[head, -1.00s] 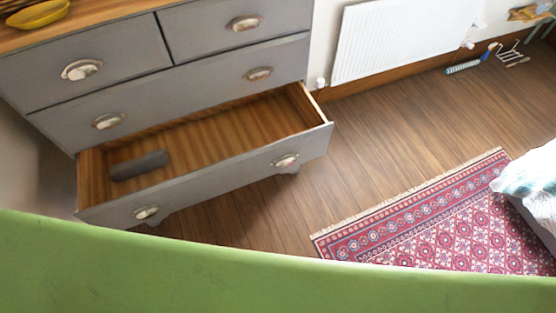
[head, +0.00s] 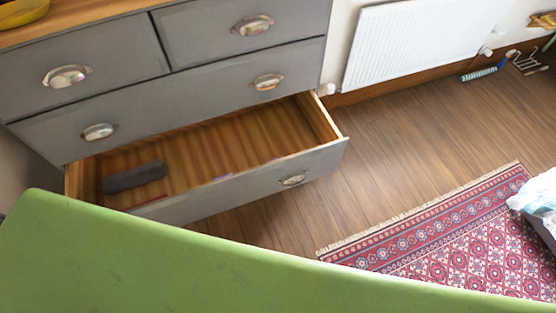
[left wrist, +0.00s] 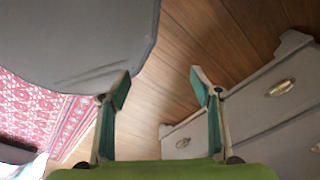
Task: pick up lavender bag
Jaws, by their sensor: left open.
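The open bottom drawer (head: 240,190) of a grey dresser shows in the head view. Inside it on the left lies a dark grey, rolled-looking item (head: 135,177). Small purple patches (head: 222,178) show just behind the drawer's front panel, with a thin red edge (head: 150,202) farther left. I cannot tell whether any of these is the lavender bag. My left gripper (left wrist: 160,85) is open and empty in the left wrist view, above the wooden floor and left of the dresser (left wrist: 270,95). My right gripper is not in view.
A patterned red rug (head: 450,235) lies on the floor at right, with white bedding (head: 540,195) at its edge. A white radiator (head: 420,40) is on the wall. A yellow bowl (head: 22,12) sits on the dresser top. Bare floor lies between drawer and rug.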

